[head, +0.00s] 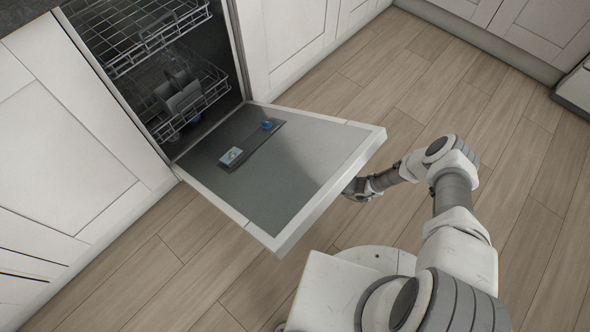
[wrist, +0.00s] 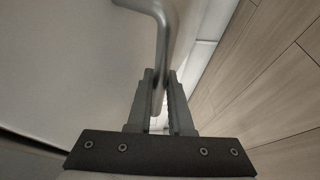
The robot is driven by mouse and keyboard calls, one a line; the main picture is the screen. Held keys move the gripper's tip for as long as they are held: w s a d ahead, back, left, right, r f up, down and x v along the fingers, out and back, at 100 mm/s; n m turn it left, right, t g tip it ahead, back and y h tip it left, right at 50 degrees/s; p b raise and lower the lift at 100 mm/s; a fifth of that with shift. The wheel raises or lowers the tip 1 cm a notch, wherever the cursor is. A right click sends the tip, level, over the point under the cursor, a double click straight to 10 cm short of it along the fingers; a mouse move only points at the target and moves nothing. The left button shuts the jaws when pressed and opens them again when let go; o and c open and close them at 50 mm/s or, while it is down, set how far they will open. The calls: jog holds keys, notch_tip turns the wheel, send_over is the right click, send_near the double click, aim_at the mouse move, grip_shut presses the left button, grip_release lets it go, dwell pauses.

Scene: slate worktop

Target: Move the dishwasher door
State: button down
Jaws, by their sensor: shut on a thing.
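The dishwasher door (head: 290,185) hangs open, folded well down from the dishwasher (head: 170,75), its grey inner side facing up. In the wrist view, a bent metal handle (wrist: 164,38) runs down between the fingers of my gripper (wrist: 160,85), which is shut on it. The door's pale outer face (wrist: 60,75) fills the left of that view. In the head view, my wrist reaches to the underside of the door's outer edge; the fingers and handle are hidden behind the door.
Inside the dishwasher are an upper rack (head: 135,30) and a lower rack (head: 190,90) holding dark dishes. White cabinets (head: 75,160) flank it. Wooden floor (head: 420,85) is clear to the right and below the door. My base stands close to the door's front corner.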

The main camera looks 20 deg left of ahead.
dwell(0.4)
jog(key=c, duration=0.8)
grip_release()
jog(key=shift+c, duration=0.2)
jog(key=shift+d, duration=0.1)
jog(key=d+p, duration=0.2)
jog(key=d, duration=1.5)
jog(key=shift+d+r, duration=0.2)
jog(key=shift+r, duration=0.2)
